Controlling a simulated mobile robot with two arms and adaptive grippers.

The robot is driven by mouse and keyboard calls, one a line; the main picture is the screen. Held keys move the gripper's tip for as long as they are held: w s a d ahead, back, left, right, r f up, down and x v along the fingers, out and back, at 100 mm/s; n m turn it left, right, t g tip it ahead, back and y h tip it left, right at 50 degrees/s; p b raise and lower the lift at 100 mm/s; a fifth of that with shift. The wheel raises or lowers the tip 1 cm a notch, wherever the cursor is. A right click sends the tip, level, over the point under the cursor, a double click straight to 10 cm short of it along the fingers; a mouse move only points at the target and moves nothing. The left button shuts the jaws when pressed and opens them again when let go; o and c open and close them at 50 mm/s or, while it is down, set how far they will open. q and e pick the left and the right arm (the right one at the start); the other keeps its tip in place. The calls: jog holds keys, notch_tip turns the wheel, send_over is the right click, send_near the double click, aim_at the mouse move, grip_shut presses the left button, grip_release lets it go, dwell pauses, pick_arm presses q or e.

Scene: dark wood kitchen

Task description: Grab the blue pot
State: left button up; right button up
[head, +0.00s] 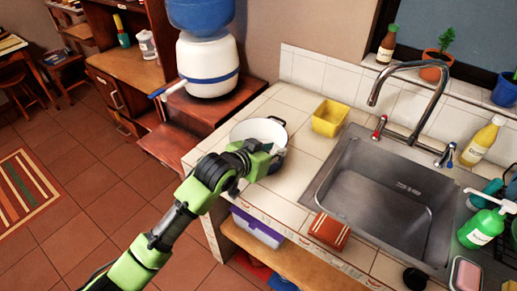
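A round pot (256,128), whitish inside with a thin dark rim, stands on the tiled counter left of the sink. My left gripper (276,157) is at the near right side of this pot and covers part of it. Its fingertips are small and partly hidden, so I cannot tell whether they are open, shut or touching the rim. A small blue plant pot (505,91) stands on the windowsill at the right edge, well away from my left gripper. My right gripper is not in view.
A yellow square container (329,117) stands just right of the round pot. The metal sink (390,195) with its tall faucet (420,75) lies further right. A brown sponge-like block (330,231) lies at the counter's front edge. A water dispenser (207,65) stands behind left.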

pick_arm(q)
jog(key=shift+p+x, duration=0.7)
jog(key=shift+x, duration=1.9)
jog(key=shift+s+f, duration=0.15)
jog(key=shift+s, duration=0.05)
grip_shut()
